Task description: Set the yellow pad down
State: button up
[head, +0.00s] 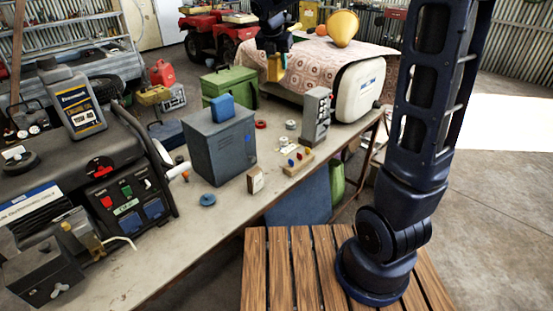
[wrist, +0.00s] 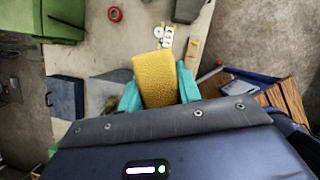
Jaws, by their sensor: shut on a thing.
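The yellow pad (head: 275,67) is held by my gripper (head: 273,48) in the upper middle of the head view. It hangs in front of the patterned cloth, apart from the bench top. In the wrist view, the yellow pad (wrist: 155,78) sits between the teal fingers of my gripper (wrist: 159,88), which are shut on it. The pad's far end sticks out past the fingertips, and its near end is hidden by the dark gripper body.
The bench (head: 228,200) holds a grey metal cabinet (head: 220,148) with a blue block (head: 222,108) on top, a green box (head: 230,87), a grey switch box (head: 317,115) and a wooden peg block (head: 297,162). A red ring (head: 261,124) lies near clear bench surface. A white rounded case (head: 360,90) stands behind.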

notch_tip(320, 180, down, 38)
jog(key=shift+r, duration=0.25)
dwell(0.3)
jog(key=shift+f, duration=0.1)
jog(key=o, duration=0.9)
jog(key=v, duration=1.2)
